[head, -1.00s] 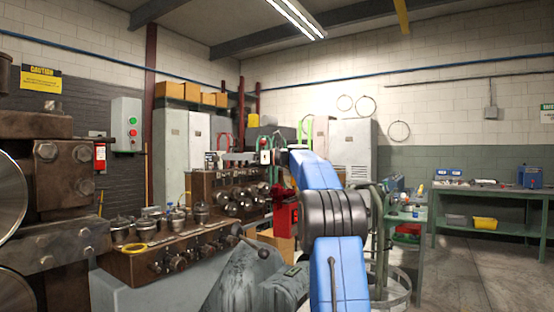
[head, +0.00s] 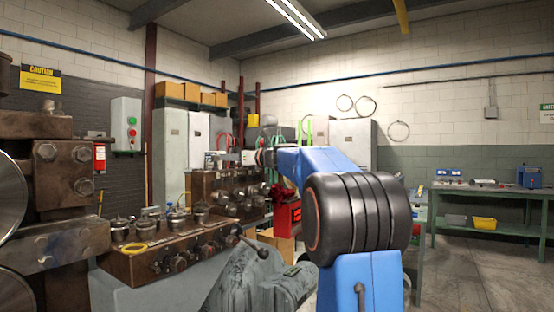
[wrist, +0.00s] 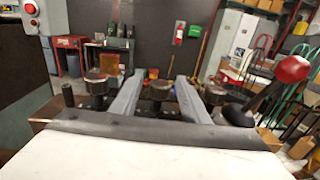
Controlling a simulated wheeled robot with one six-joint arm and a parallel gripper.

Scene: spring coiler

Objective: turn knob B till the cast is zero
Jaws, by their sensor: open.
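In the wrist view the two grey fingers of my gripper (wrist: 158,79) are open and apart. A round dark knob (wrist: 158,91) on a short stem shows between them in the picture; I cannot tell its depth or whether a finger touches it. Similar knobs stand to the left (wrist: 101,82) and right (wrist: 214,95). No letter is readable, so I cannot tell which is knob B. In the head view my gripper (head: 232,157) is small, at the end of my blue arm, near the rear brown roller block (head: 202,184). No cast reading is legible.
A lever with a red ball (wrist: 293,69) rises at the right of the wrist view. In the head view a front knob block (head: 131,266) and a large steel roller machine (head: 62,204) stand at left. A green workbench (head: 487,190) is at right, with open floor before it.

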